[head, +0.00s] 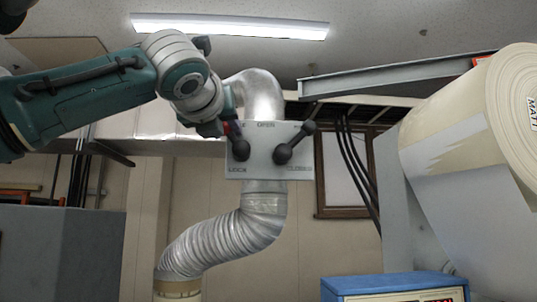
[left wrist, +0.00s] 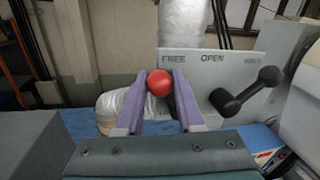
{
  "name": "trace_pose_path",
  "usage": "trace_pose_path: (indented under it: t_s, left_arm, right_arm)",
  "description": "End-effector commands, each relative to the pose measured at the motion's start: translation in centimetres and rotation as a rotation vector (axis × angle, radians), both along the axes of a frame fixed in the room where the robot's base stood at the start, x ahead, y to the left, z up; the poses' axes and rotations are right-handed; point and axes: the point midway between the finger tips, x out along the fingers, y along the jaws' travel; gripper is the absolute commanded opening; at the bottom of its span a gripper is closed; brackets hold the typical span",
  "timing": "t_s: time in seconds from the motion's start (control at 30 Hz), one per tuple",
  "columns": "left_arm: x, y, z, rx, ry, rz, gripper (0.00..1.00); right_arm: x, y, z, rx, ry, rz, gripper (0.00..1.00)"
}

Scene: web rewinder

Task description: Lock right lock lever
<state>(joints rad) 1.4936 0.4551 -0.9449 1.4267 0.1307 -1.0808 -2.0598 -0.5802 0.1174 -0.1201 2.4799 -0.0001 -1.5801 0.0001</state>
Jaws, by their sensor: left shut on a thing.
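A pale panel (head: 264,168) with two levers is mounted in front of the silver duct in the head view. It also shows in the left wrist view (left wrist: 226,62), with the words FREE and OPEN. The left lever (head: 240,149) has a dark hub, and a red ball knob (left wrist: 158,83) sits between the purple fingers of my left gripper (left wrist: 159,82). My left gripper (head: 226,130) is shut on this knob at the panel's upper left. The right lever (head: 296,142) is black and tilts up to the right, apart from the gripper. My right gripper is not in view.
A large paper roll (head: 470,120) stands at the right. A blue box (head: 392,286) is at the lower right. The silver corrugated duct (head: 225,238) runs below the panel. A grey cabinet (head: 62,250) is at the lower left.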

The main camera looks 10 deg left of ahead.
Motion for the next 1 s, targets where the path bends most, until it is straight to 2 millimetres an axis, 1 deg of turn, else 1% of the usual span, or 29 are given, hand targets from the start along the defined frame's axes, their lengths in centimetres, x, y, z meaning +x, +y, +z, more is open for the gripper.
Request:
trace_pose_path:
  t_s: [0.03,0.6,0.8,1.0]
  left_arm:
    - [0.0,0.3,-0.6,-0.036,-0.011,0.004,0.0]
    - [-0.3,1.6,-3.1,-0.551,-0.156,0.006,0.0]
    - [-0.4,1.8,-3.9,-0.723,-0.205,0.007,0.0]
    - [-0.4,1.8,-4.4,-0.865,-0.245,0.008,0.0]
  right_arm:
    - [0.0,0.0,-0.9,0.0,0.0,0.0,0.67]
    - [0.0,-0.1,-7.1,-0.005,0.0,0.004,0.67]
    - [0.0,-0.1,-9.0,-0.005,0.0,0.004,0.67]
    - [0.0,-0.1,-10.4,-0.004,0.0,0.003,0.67]
